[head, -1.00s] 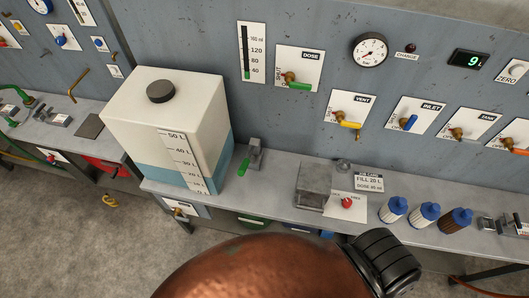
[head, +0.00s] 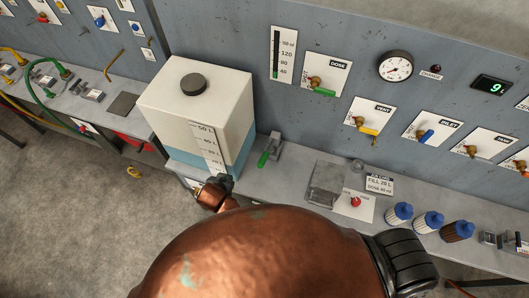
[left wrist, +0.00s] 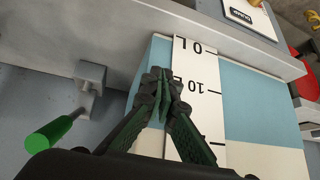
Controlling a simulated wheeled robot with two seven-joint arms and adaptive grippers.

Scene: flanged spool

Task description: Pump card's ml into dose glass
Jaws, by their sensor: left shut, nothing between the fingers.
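The job card (head: 379,183) lies on the bench and reads "FILL 20 L" and "DOSE", with a ml figure too small to read surely. The dose glass (head: 283,55) is a dark upright column with a ml scale on the wall panel; its level is unclear. A grey bracket with a green lever (head: 264,157) stands on the bench right of the tank; it also shows in the left wrist view (left wrist: 52,132). My left gripper (head: 213,190) is shut and empty before the tank's scale, apart from the lever; it also shows in the left wrist view (left wrist: 163,78). My right gripper is out of view.
The white tank (head: 195,100) holds blue liquid low down. The DOSE valve (head: 322,85) has a green handle on the wall. A red button (head: 356,202) and several blue-capped bottles (head: 428,222) are on the bench to the right.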

